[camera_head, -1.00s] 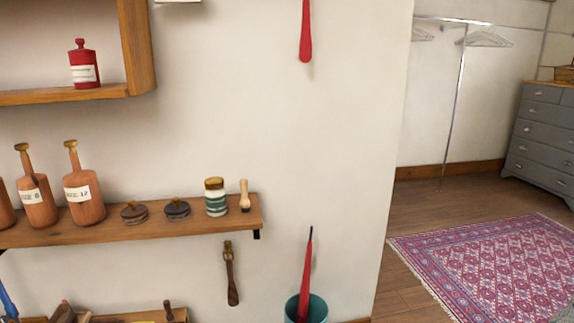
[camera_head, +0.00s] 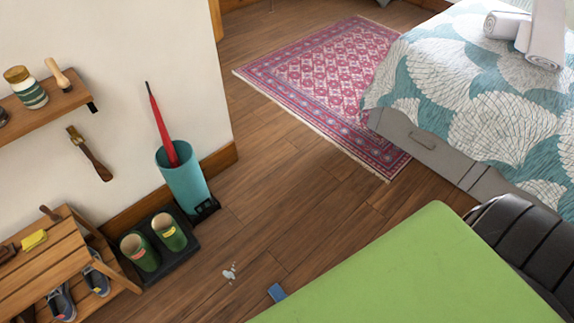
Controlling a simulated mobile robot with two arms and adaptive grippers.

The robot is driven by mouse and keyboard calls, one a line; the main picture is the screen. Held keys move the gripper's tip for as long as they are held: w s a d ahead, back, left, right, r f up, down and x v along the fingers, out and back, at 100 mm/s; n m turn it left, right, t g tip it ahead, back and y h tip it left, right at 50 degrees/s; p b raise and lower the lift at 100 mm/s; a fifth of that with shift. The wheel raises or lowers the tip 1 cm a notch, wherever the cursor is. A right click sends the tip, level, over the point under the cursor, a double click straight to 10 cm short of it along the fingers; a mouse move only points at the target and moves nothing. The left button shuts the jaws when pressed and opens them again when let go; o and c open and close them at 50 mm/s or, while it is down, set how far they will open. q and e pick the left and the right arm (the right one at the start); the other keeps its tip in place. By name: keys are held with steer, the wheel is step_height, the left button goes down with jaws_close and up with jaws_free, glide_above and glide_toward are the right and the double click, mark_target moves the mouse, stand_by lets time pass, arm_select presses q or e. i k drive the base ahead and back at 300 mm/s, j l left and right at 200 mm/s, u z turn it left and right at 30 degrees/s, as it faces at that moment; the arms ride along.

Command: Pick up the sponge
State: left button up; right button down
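A small yellow block (camera_head: 34,240) that looks like a sponge lies on the top slats of the wooden shoe rack (camera_head: 57,263) at the lower left. A small blue block (camera_head: 277,292) lies on the wooden floor at the lower middle, by the edge of a green surface. I cannot tell for sure which of the two is the sponge. Neither of my grippers is in view.
A teal umbrella stand (camera_head: 183,187) and green boots (camera_head: 140,252) on a black tray stand by the wall. Whitish bits (camera_head: 229,273) lie on the floor. A bed (camera_head: 480,90) is at the right. A green surface (camera_head: 415,275) fills the lower right.

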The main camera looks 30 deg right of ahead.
mark_target(276, 292)
steer(key=k+l, duration=0.25)
steer(key=k, duration=0.15)
steer(key=k+l, duration=0.2)
steer(key=k, duration=0.25)
steer(key=k+l+z, duration=0.1)
steer(key=k+l, duration=0.15)
steer(key=k, duration=0.15)
